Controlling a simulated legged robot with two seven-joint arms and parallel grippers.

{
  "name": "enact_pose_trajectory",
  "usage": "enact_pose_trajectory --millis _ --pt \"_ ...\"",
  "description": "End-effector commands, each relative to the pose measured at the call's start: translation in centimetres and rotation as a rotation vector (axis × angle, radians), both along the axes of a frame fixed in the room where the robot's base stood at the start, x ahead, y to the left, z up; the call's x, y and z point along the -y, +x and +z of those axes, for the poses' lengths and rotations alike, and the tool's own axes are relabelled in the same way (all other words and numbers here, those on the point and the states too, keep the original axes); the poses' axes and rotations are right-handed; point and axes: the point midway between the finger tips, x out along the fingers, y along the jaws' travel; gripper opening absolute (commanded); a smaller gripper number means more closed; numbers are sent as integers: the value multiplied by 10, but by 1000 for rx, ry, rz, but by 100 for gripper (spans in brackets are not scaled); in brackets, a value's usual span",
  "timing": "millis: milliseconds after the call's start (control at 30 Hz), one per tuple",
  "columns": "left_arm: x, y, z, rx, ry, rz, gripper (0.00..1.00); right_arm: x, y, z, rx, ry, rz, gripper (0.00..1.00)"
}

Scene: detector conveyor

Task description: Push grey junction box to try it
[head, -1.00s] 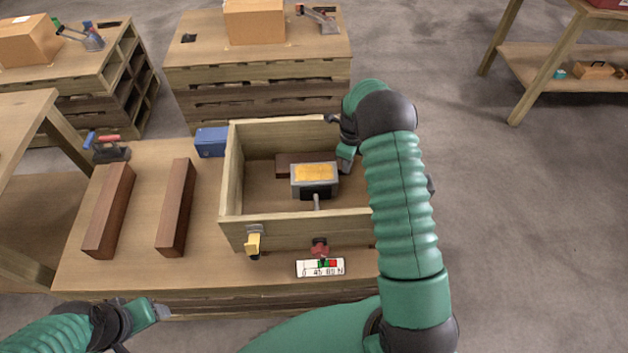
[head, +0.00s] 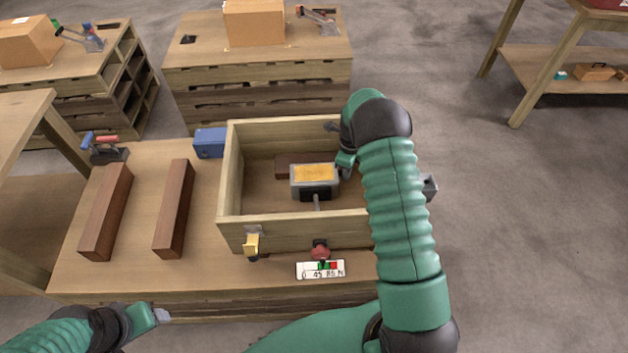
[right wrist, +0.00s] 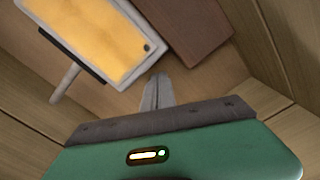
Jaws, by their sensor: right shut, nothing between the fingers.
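The grey junction box (head: 315,190) with its orange-yellow top sits inside an open wooden crate (head: 290,236). A dark front and a grey rod show on its near side. My right gripper (head: 345,165) is inside the crate at the box's right side, partly hidden by my arm. In the right wrist view, its shut, empty fingers (right wrist: 157,90) point towards a corner of the box (right wrist: 95,35), with a small gap showing in the picture. My left gripper (head: 162,315) is low at the table's front edge, away from the crate; its jaw opening is unclear.
A brown block (head: 284,163) lies behind the box in the crate. A yellow latch (head: 251,245), a red knob (head: 320,250) and a marked gauge strip (head: 320,269) are at the crate's front. Two brown beams (head: 107,212) and a blue box (head: 209,143) stand to the left.

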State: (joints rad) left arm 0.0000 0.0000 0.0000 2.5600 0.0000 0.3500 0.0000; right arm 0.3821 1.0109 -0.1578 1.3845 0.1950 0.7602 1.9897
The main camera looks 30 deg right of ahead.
Motion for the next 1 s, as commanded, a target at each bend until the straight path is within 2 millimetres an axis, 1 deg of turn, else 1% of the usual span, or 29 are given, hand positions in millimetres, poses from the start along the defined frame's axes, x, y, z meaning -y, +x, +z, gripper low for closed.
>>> enact_pose_trajectory --millis 1000 --pt "0 0 2 0 0 0 66 -10 6 0 1 1 0 0"
